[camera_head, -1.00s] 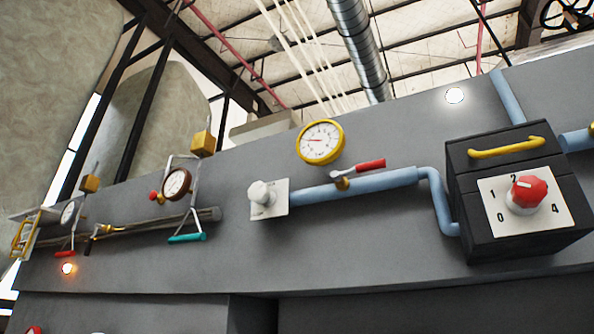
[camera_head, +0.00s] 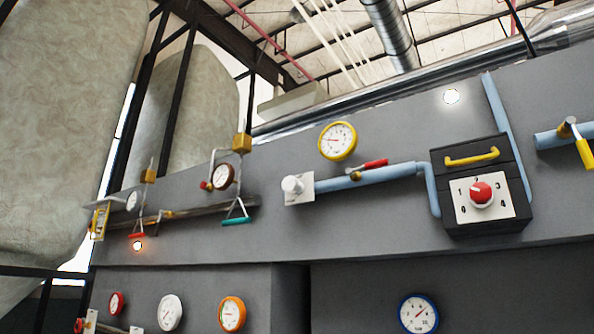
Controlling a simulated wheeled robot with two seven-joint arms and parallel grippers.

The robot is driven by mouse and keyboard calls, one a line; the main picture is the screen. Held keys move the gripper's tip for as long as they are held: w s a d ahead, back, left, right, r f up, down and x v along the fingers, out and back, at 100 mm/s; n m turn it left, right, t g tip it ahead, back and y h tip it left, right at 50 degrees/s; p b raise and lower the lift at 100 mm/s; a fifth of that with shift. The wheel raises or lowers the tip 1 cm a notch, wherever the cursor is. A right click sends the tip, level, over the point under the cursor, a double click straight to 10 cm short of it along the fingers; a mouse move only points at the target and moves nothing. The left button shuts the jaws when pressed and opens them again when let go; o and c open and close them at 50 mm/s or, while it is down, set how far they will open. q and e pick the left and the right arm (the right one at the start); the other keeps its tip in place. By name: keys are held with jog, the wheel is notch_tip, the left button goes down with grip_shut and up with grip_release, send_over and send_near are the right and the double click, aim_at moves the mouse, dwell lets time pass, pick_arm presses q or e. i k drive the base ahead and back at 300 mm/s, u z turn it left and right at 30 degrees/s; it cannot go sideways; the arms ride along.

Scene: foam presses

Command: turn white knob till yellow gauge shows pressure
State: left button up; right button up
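The white knob (camera_head: 291,185) sits on a small white plate at the left end of a blue pipe, on the grey panel. The yellow gauge (camera_head: 337,141) is mounted above that pipe, to the right of the knob. Its face is white with a thin red needle pointing left; the scale is too small to read. Neither of my grippers shows in the view, and nothing touches the knob.
A red-handled valve (camera_head: 374,163) sits on the blue pipe (camera_head: 390,174). A black box (camera_head: 487,220) with a red dial (camera_head: 481,193) and yellow handle protrudes at right. Lower panels hold red, white, orange and blue gauges (camera_head: 418,313). A yellow-handled valve (camera_head: 584,152) is at far right.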

aim_at(291, 184)
jog(key=z, duration=0.25)
jog(key=k, duration=0.4)
jog(key=u, duration=1.45)
jog(key=i, duration=1.2)
jog(key=z, duration=0.65)
jog(key=i, duration=0.8)
jog(key=z, duration=0.7)
